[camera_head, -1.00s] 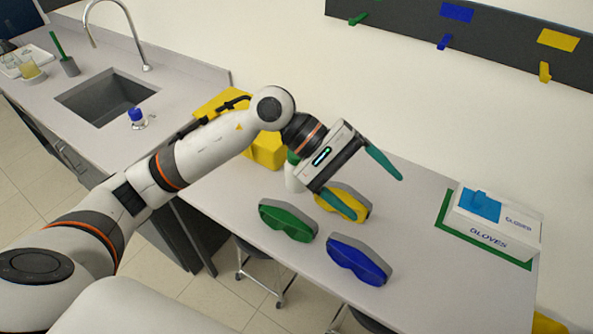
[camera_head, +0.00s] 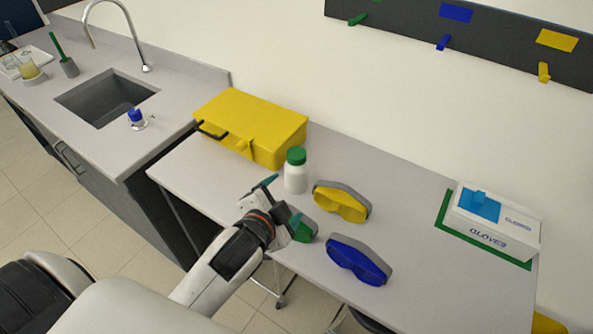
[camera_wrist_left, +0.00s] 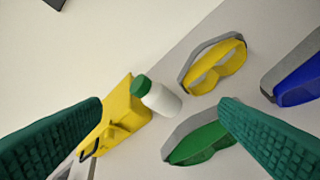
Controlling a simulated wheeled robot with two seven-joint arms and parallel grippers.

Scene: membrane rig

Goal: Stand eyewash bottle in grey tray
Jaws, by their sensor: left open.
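The eyewash bottle, a white bottle with a green cap (camera_head: 296,176), stands upright on the bench beside the yellow case. It also shows in the left wrist view (camera_wrist_left: 163,100), ahead of and between the fingers. My left gripper (camera_head: 282,203) is open and empty, at the front of the bottle and apart from it, partly covering the green goggles. Its two green fingers (camera_wrist_left: 160,103) are spread wide in the wrist view. I see no tray that is clearly grey; a pale tray (camera_head: 14,72) with glassware lies at the far left. My right gripper is out of view.
A yellow case (camera_head: 250,118) stands behind and left of the bottle. Yellow goggles (camera_head: 342,204), blue goggles (camera_head: 358,261) and green goggles (camera_head: 305,231) lie nearby. A glove box (camera_head: 492,225) is at the right, a sink (camera_head: 104,98) at the left.

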